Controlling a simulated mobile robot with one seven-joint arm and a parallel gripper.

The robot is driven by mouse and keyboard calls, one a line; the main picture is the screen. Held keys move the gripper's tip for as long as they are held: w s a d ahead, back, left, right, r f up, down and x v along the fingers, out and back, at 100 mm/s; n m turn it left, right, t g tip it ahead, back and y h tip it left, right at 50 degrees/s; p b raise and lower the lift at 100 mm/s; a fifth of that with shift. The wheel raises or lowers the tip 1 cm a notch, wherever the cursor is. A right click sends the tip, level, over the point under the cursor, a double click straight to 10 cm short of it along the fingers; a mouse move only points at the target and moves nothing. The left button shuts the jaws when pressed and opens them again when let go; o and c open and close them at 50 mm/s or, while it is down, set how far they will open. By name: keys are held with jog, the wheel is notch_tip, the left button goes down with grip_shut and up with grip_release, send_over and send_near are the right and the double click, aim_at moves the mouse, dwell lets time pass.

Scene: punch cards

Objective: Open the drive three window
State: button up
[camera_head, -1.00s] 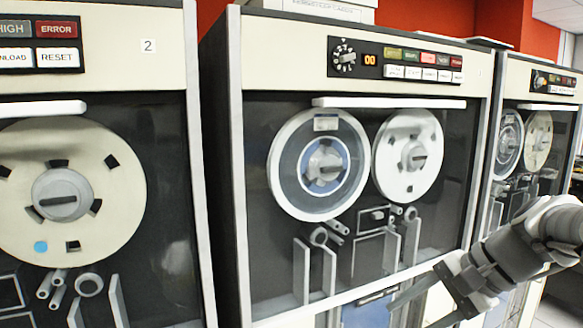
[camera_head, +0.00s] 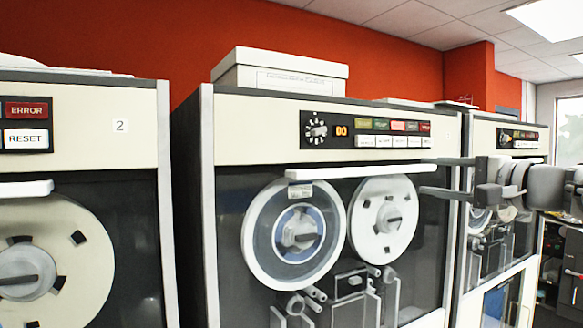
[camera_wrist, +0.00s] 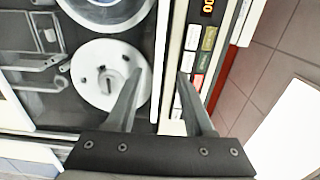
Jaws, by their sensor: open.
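The middle tape drive (camera_head: 255,133), to the right of the drive marked 2, has a closed dark glass window (camera_head: 232,215). A long white handle bar (camera_head: 350,171) runs along the window's top edge. My gripper (camera_head: 421,175) is open and empty at the handle's right end, with one finger above the bar and one below it in the head view. In the wrist view my gripper (camera_wrist: 161,73) points at the white handle strip (camera_wrist: 160,50), which lies between the fingers. I cannot tell whether they touch it. A drive number 3 is not readable.
Drive 2 (camera_head: 80,115) stands on the left and another drive (camera_head: 485,130) on the right, behind my arm. Two tape reels (camera_head: 385,218) show behind the middle window. A control panel (camera_head: 365,130) sits above the handle. A white box (camera_head: 280,70) rests on top.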

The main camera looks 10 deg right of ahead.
aim_at(380, 171)
jog(key=p+x, duration=0.3)
jog(key=x, duration=0.9)
grip_shut()
jog(key=shift+f, duration=0.1)
dwell(1.0)
